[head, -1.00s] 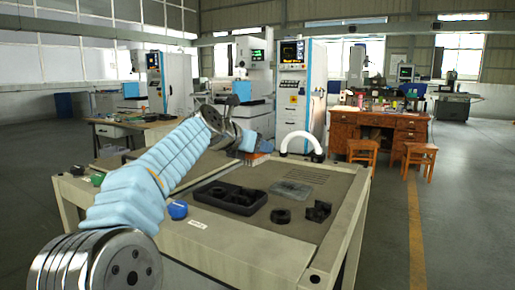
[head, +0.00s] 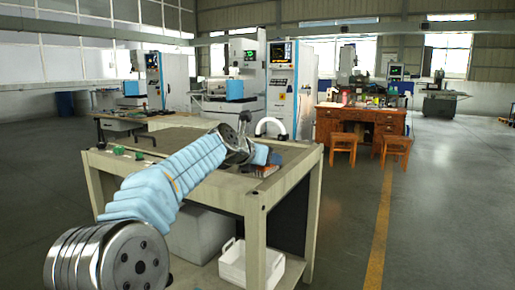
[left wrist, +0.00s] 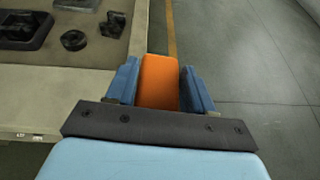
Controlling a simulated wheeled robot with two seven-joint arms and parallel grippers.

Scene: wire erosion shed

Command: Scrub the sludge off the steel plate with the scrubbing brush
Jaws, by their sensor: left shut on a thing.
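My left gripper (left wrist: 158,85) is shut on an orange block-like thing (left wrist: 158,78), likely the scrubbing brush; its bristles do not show. In the head view the gripper is small at the far end of my left arm, with a bit of orange-red (head: 265,171) beside it. In the left wrist view the gripper is by the bench's edge, with floor to its right. A grey flat piece (left wrist: 78,4), perhaps the steel plate, is cut off at the top. Any sludge cannot be made out. My right gripper is not in view.
The bench (head: 285,185) has dark parts on top: a tray (left wrist: 22,30), a ring (left wrist: 73,40) and a block (left wrist: 113,24). My arm hides much of the top in the head view. A white crate (head: 240,265) stands underneath.

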